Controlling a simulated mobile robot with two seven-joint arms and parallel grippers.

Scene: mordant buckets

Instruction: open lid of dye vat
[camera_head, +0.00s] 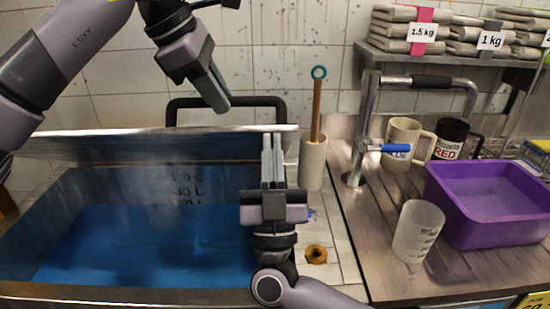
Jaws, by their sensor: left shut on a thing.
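The dye vat (300,297) is a large metal tub at the lower left with blue liquid (150,245) and litre marks inside. Its metal lid (90,147) is raised and seen nearly edge-on across the back of the vat, so the inside shows. A black bar handle (183,103) stands up behind the lid's edge. My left gripper (222,104) comes down from above and is shut on the handle; its fingertips partly hide the grip. My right gripper (272,150) points up in front of the lid's right end, its fingers close together; contact with the lid is unclear.
A stirrer (316,105) stands in a white holder (313,165) right of the lid. The wooden counter holds a tap (366,130), mugs (403,145), a measuring cup (417,235) and a purple basin (485,220). Folded cloths (400,30) lie on a shelf.

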